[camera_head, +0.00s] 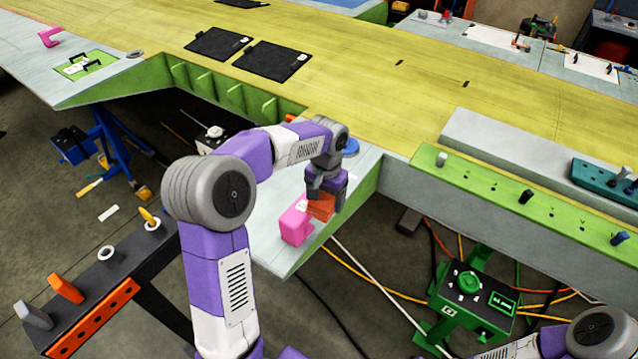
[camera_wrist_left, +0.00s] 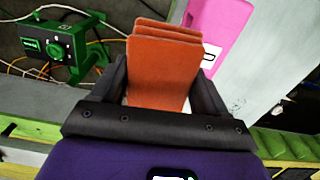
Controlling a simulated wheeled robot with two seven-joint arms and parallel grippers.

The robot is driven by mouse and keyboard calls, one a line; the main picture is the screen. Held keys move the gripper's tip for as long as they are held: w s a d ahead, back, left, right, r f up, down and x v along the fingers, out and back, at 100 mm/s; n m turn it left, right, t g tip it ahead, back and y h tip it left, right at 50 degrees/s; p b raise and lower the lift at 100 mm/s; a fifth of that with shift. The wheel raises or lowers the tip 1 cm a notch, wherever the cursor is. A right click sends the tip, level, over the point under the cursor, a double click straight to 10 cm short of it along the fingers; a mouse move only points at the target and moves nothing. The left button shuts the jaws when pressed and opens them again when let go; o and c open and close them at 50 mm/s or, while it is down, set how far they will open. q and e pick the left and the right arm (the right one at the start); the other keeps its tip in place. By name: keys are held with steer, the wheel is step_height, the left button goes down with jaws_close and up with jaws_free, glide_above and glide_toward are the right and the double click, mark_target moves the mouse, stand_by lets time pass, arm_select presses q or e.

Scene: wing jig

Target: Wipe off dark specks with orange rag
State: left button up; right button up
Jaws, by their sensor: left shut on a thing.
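My left gripper (camera_head: 326,190) is shut on the orange rag (camera_head: 320,207), which looks like a folded stack. It holds the rag over the grey wing flap, right beside a pink block (camera_head: 296,222). In the left wrist view the rag (camera_wrist_left: 165,68) sits between the two dark fingers (camera_wrist_left: 160,92), with the pink block (camera_wrist_left: 215,35) just behind it to the right. I cannot tell whether the rag touches the panel. Small dark marks (camera_head: 399,63) show on the yellow wing surface (camera_head: 400,100); I cannot tell whether they are specks. My right gripper is not in view.
Black panels (camera_head: 272,61) lie on the wing. A green rail (camera_head: 530,195) with pegs runs along the right. A green device (camera_head: 470,285) and loose cables are on the floor below. A dark tool rack (camera_head: 130,270) stands at the lower left.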

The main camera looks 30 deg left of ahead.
arm_select(q)
steer(key=shift+d+f, duration=0.65)
steer(key=shift+f, duration=0.3)
steer(key=s+d+f, duration=0.7)
steer(key=d+f, duration=0.1)
steer(key=f, duration=0.2)
steer(key=shift+d, duration=0.15)
